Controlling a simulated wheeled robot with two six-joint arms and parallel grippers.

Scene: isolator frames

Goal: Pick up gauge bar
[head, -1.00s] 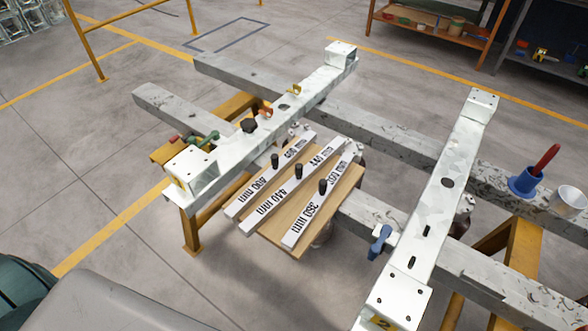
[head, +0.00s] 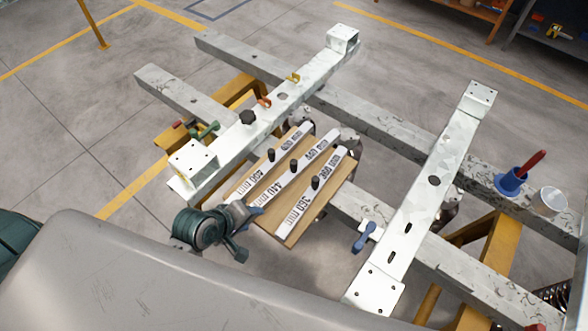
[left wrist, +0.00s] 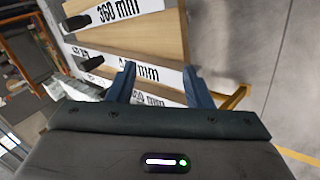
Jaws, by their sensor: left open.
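Three white gauge bars with black knobs lie side by side on a wooden board (head: 322,207): a 400 mm bar (head: 261,173), a 440 mm bar (head: 281,183) and a 360 mm bar (head: 301,206). My left gripper (head: 256,211) is open and empty at the near left end of the board. In the left wrist view, its blue fingers (left wrist: 159,80) stand apart, with the middle bar (left wrist: 148,71) showing between and beyond them. The 360 mm bar (left wrist: 118,12) is farther off; another bar (left wrist: 150,99) is partly hidden by the gripper. I cannot tell any contact.
A white crossbeam (head: 225,145) with a dark knob and clamps runs behind the board. Another white beam (head: 420,205) stands to the right, with a blue-handled clamp (head: 365,237) beside it. A blue holder (head: 509,184) and a white cup (head: 549,201) sit on the right rail.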

